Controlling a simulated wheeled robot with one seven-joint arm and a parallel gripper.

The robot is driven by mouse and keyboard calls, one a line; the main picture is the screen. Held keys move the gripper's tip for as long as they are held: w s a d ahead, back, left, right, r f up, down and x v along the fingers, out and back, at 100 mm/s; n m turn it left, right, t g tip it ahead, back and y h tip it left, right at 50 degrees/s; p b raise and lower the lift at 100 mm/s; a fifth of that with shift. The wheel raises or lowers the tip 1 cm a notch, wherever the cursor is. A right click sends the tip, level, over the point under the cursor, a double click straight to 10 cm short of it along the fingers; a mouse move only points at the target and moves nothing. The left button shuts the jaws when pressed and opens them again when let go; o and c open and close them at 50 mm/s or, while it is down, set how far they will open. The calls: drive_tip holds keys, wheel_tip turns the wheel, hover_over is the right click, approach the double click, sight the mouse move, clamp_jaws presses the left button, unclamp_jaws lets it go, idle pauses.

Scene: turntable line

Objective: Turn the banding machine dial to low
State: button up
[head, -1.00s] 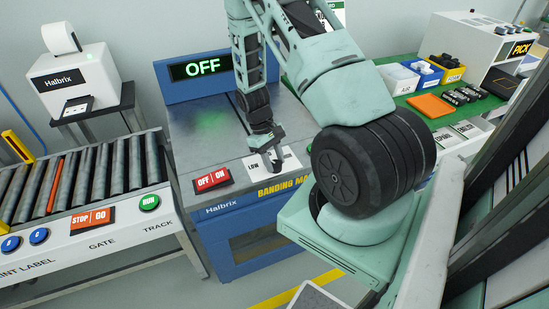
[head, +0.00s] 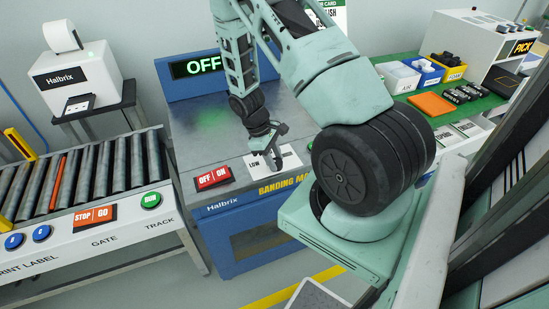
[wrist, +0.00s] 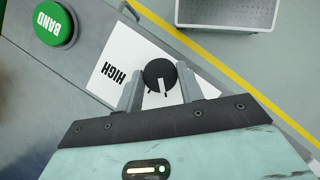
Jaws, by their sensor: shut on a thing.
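The dial (wrist: 160,74) is a round black knob with a white pointer mark, on a white plate (wrist: 125,62) marked HIGH in the wrist view. The head view shows LOW at the plate's left side. My gripper (wrist: 158,93) is shut on the dial, with one finger on each side of it. The white mark shows between the fingers, pointing toward my gripper's palm. In the head view my gripper (head: 270,155) hides most of the dial.
A red OFF/ON switch (head: 214,178) sits left of the dial plate. A green BAND button (wrist: 55,24) is near it in the wrist view. A roller conveyor (head: 85,180) stands at the left, and a green table with bins (head: 400,77) at the right.

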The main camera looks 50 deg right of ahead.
drive_tip(key=shift+w, duration=0.1)
drive_tip(key=o, duration=1)
drive_tip(key=b+v, duration=0.1)
drive_tip(key=v, duration=1.6)
drive_tip(key=shift+r, duration=0.25)
drive_tip(key=s+a+r+n+t, duration=0.1)
drive_tip(key=a+r, duration=0.2)
drive_tip(key=a, duration=0.8)
drive_tip(key=s+a+r+n+t, duration=0.1)
drive_tip(key=s+a+r+t, duration=0.15)
drive_tip(key=a, duration=0.85)
drive_tip(key=s+a+r+n, duration=0.1)
drive_tip(key=s+a, duration=0.3)
drive_tip(key=s, duration=0.1)
drive_tip(key=s+a+r+n+y, duration=0.1)
drive_tip(key=s+a, duration=0.3)
drive_tip(key=s, duration=0.1)
drive_tip(key=s+a+r+t, duration=0.1)
drive_tip(key=s+a+r, duration=0.1)
drive_tip(key=s+a, duration=0.3)
drive_tip(key=shift+a+n+y, duration=0.15)
drive_tip(key=shift+n+y, duration=0.25)
